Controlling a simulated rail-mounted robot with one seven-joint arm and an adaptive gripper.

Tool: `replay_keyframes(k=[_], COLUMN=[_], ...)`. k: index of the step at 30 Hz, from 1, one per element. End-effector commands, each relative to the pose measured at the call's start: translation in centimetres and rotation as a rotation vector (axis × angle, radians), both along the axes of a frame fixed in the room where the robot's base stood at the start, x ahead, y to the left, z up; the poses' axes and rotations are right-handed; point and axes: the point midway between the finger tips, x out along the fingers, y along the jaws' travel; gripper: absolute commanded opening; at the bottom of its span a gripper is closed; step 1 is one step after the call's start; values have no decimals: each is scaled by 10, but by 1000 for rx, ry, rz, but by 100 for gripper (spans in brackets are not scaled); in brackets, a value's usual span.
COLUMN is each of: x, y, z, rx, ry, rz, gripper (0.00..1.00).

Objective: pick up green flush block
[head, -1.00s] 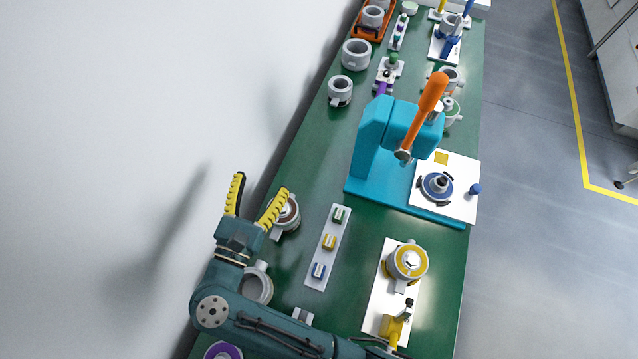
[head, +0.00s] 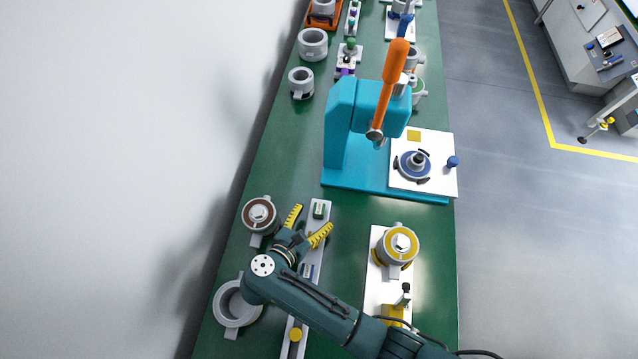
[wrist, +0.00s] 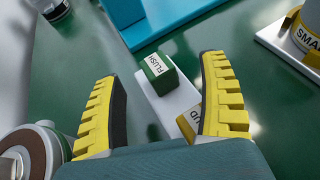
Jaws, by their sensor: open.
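The green flush block (head: 319,210) sits at the far end of a narrow white strip (head: 316,246). In the wrist view the green block (wrist: 159,74) carries a white label reading "FLUSH" and lies ahead, between the lines of my fingers. My gripper (head: 308,224) has yellow ribbed fingers and is open and empty. It is over the strip, just short of the green block. In the wrist view a yellow block (wrist: 189,124) is partly hidden by my right finger.
The teal press (head: 345,140) with an orange lever (head: 392,75) stands beyond the strip. A grey cup with a brown inside (head: 259,214) is close left of my gripper. A yellow-topped grey part (head: 398,244) stands to the right.

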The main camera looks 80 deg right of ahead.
Motion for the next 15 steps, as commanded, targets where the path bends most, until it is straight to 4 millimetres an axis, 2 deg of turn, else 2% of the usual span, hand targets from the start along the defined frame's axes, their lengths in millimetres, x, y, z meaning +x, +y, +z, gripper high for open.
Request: replay_keyframes(k=[3, 6, 14, 15], x=[-2, -7, -8, -8], y=[-21, -33, -38, -38], z=[-11, -17, -18, -18], rx=[0, 0, 0, 0], ry=[1, 1, 0, 0], rz=[-5, -4, 0, 0], gripper=[76, 76, 76, 73])
